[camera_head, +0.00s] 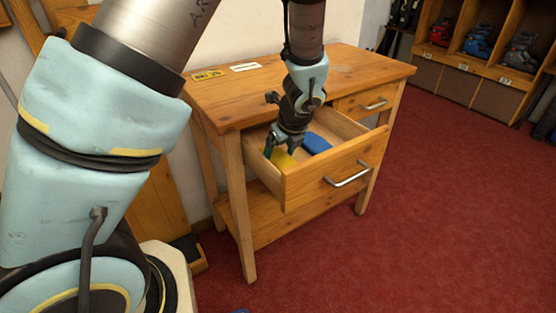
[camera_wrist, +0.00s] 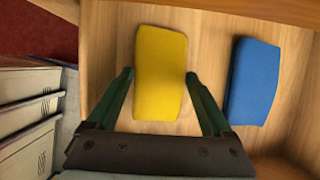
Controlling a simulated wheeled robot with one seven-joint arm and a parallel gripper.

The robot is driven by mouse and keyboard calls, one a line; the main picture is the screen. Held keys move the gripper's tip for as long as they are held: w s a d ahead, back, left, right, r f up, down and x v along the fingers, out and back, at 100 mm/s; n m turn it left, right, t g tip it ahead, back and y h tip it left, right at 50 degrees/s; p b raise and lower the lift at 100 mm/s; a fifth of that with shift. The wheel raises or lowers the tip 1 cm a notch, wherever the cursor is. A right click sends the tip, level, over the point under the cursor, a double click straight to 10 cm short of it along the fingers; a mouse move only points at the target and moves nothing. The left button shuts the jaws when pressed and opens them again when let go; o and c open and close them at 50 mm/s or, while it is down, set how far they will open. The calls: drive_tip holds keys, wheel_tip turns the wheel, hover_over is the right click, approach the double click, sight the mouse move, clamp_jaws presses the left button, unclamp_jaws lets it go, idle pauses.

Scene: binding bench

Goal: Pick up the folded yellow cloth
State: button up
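The folded yellow cloth (camera_wrist: 160,72) lies flat on the wooden floor of the open drawer. In the head view only a part of the yellow cloth (camera_head: 281,159) shows, as my gripper covers the rest. My gripper (camera_head: 280,150) reaches down into the drawer. In the wrist view my gripper (camera_wrist: 160,76) is open, with one green finger on each side of the cloth's near part. I see no clear contact between the fingers and the cloth. The fingers' exact height above the drawer floor is hard to tell.
A folded blue cloth (camera_wrist: 253,81) lies to the right in the same drawer (camera_head: 342,167); it also shows in the head view (camera_head: 316,142). The wooden bench top (camera_head: 345,70) is above, and a closed drawer (camera_head: 366,103) is at the right. Red carpet lies around.

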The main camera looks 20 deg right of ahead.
sight(287, 164)
drive_tip(key=c, duration=0.8)
drive_tip(key=shift+r, duration=0.15)
drive_tip(key=shift+r, duration=0.55)
drive_tip(key=s, duration=0.2)
drive_tip(key=s+d+b, duration=0.1)
drive_tip(key=s, duration=0.1)
drive_tip(key=shift+s+f, duration=0.1)
drive_tip(key=shift+f, duration=0.1)
wheel_tip(287, 164, up, 14)
drive_tip(key=shift+a+p, duration=0.15)
drive_tip(key=shift+p, duration=0.8)
